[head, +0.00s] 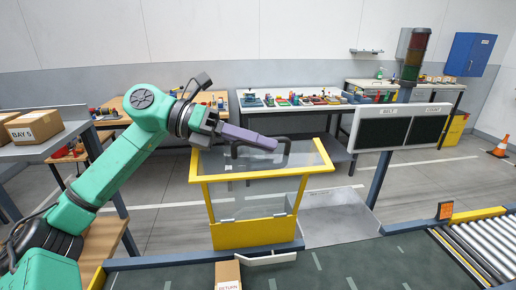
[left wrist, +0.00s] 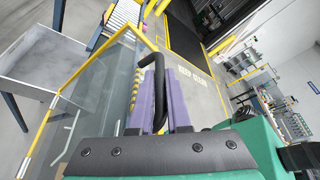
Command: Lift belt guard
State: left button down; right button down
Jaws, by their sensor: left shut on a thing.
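My left gripper (head: 262,143), with purple fingers, reaches in from the left and is shut on the handle. In the left wrist view, the handle (left wrist: 158,95) passes between the purple fingers, and the guard's clear panel and yellow edge (left wrist: 52,110) show at the left. My right gripper is not in view.
A cardboard box marked RETURN (head: 228,275) is on the belt in front of the guard. Metal rollers (head: 483,245) lie at the right. A dark two-panel display board (head: 400,128) stands on a post right of the guard. A box marked BAY 5 (head: 34,127) sits on a shelf at the left.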

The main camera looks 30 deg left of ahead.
pick_arm(q)
jog(key=shift+s+d+f, duration=0.2)
jog(key=shift+s+d, duration=0.15)
jog(key=shift+s, duration=0.1)
jog(key=shift+r, duration=0.1)
jog(key=shift+w+a, duration=0.15)
jog(key=shift+w, duration=0.1)
jog(key=c, duration=1.2)
grip_release()
jog(key=shift+s, duration=0.1)
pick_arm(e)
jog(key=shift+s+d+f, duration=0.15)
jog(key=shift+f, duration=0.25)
pick_arm(q)
jog(key=shift+o, duration=0.2)
